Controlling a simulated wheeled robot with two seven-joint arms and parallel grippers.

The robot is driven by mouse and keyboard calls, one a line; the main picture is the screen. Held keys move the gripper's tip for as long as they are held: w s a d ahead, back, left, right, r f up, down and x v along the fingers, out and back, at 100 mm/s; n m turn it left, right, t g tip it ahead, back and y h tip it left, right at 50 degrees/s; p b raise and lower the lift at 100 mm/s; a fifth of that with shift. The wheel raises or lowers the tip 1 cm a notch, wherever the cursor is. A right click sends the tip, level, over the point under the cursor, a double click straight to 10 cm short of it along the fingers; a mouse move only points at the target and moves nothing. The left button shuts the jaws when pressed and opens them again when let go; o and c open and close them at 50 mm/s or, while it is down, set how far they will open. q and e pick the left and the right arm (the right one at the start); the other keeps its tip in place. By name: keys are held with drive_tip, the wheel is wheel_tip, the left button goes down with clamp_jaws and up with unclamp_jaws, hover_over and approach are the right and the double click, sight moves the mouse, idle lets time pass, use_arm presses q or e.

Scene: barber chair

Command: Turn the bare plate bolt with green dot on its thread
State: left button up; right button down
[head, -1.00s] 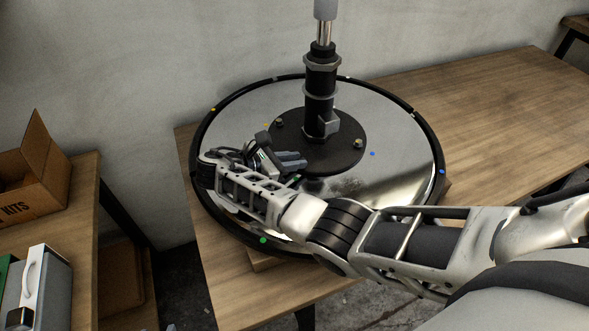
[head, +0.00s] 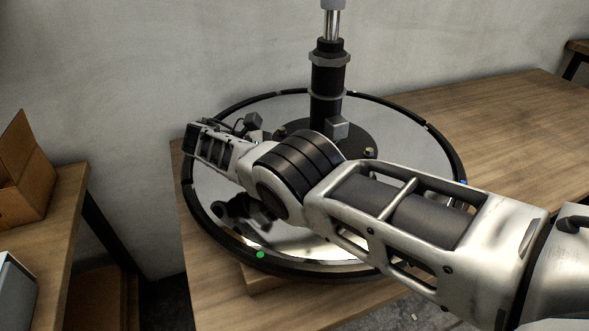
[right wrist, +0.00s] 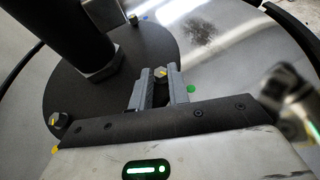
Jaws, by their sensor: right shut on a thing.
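In the right wrist view a small metal bolt (right wrist: 160,74) stands at the edge of the dark round base plate (right wrist: 85,95). A green dot (right wrist: 191,88) lies on the mirror-like disc just beside it. My right gripper (right wrist: 159,86) is shut on this bolt, one grey finger on each side of its head. In the head view my right arm reaches across the disc from the right and hides the fingers and this bolt. The disc (head: 225,185) has a black rim, with another green dot (head: 260,254) at its front. My left gripper is not in view.
A thick black post (head: 327,90) rises from the base plate. Other plate bolts show in the right wrist view, one near a yellow dot (right wrist: 55,149) and one near a blue dot (right wrist: 146,18). The wooden table (head: 510,120) is clear at the right.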

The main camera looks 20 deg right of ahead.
drive_tip(key=shift+w+d+r, duration=0.1)
drive_tip(key=shift+d+r, duration=0.05)
idle(0.3)
drive_tip(key=c, duration=1.3)
unclamp_jaws()
drive_tip(key=shift+c, duration=0.2)
